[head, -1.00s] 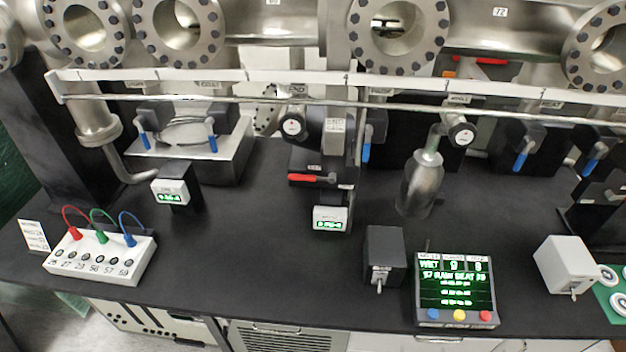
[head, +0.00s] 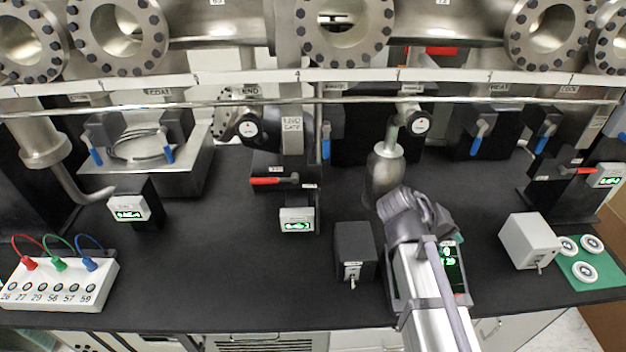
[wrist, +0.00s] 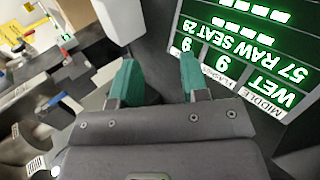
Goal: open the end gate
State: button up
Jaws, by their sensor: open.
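A grey upright with a label that seems to end in "GATE" (head: 292,130) stands at the middle back, near a small "END" tag. A red lever (head: 273,181) lies about level on the black block below it, its red end to the left. A small green-lit readout (head: 296,220) sits under the lever. My gripper (head: 403,203) is right of the lever and apart from it, over the display box. In the wrist view its two teal fingers (wrist: 158,75) are spread with nothing between them.
The green-text display (head: 452,265) is partly hidden behind my arm. A long rail (head: 340,101) crosses the back.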

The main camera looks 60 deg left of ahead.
jog(key=s+a+r+n+t+y, duration=0.1)
jog(key=s+a+r+n+t, duration=0.15)
jog(key=s+a, duration=0.65)
jog(key=n+t+y, duration=0.5)
jog(key=n+y, duration=0.2)
jog(key=y, duration=0.1)
send_near(262, 182)
jog(key=b+x, duration=0.2)
jog(key=x, duration=0.9)
grip_shut()
